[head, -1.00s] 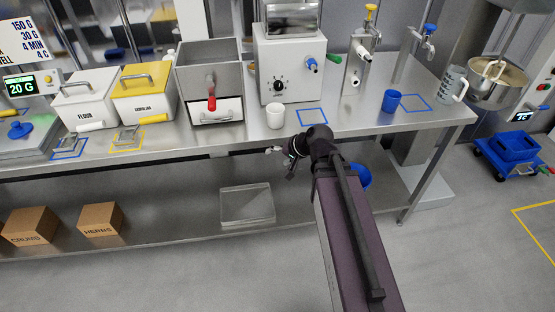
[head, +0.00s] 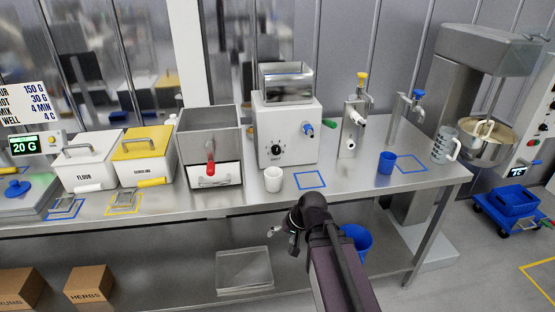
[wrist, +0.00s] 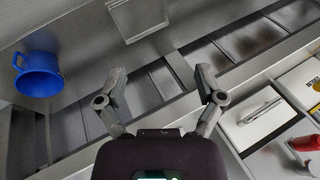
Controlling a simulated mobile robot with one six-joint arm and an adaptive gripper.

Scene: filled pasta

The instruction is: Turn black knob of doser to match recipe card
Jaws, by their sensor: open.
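The doser is a white box (head: 300,128) with a clear-sided hopper on top, standing on the steel bench. Its black knob (head: 276,149) sits on the front face inside a ring of dial marks, too small to read. The recipe card (head: 25,103) is at the far left, partly cut off, with lines ending in 150 G, 30 G, 4 MIN and 4 C. My gripper (head: 275,232) is below the bench's front edge, apart from the doser. In the wrist view my gripper (wrist: 162,75) has its two fingers spread with nothing between them. The knob is not in the wrist view.
A white cup (head: 273,179) stands before the doser, beside a blue taped square (head: 310,180). A steel hopper with a red handle (head: 210,169) is to the left. A blue cup (head: 387,162) is to the right. A blue bucket (wrist: 38,75) shows below the bench.

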